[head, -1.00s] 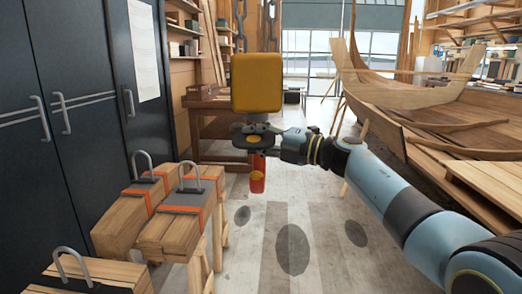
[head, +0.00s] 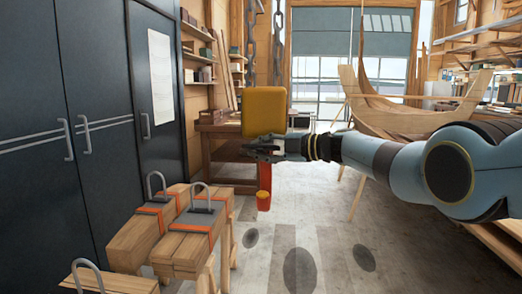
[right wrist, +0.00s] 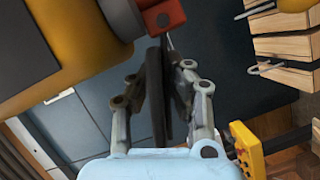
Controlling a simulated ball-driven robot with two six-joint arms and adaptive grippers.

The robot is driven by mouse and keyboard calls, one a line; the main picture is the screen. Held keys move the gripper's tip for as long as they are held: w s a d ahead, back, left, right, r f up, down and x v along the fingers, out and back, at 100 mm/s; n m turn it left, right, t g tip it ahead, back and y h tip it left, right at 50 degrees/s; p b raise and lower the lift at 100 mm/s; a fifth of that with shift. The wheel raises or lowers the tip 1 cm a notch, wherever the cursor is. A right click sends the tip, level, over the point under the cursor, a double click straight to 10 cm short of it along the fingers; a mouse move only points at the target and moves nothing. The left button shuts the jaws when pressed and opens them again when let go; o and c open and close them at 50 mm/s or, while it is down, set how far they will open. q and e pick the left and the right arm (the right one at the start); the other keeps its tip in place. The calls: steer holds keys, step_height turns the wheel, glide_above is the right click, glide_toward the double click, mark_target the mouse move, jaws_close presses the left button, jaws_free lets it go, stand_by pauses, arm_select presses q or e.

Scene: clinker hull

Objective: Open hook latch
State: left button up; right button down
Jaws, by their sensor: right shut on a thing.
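A yellow hook block (head: 264,111) hangs from dark chain ahead of me, and a red-orange piece (head: 264,188) shows below it. My right gripper (head: 256,150) is at the block's underside. In the right wrist view, the yellow block (right wrist: 75,50) fills the upper left and a red part (right wrist: 160,16) sits beside it. The right gripper's dark finger pads (right wrist: 163,60) are close together, with a thin grey piece, the hook latch (right wrist: 172,42), at their tips. Most of the latch is hidden by the fingers. My left gripper is not in view.
Wooden blocks with orange straps and metal loops (head: 190,240) stand at the lower left. Dark cabinets (head: 85,110) line the left. A wooden boat hull (head: 410,120) is at the right. The floor (head: 320,220) below the block is mostly clear.

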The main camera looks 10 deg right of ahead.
steer(key=shift+w+r, duration=0.1)
steer(key=shift+r, duration=0.35)
steer(key=c, duration=1.4)
jaws_free()
steer(key=shift+c, duration=0.2)
steer(key=shift+f, duration=0.15)
steer(key=shift+f, duration=0.1)
steer(key=v, duration=1.2)
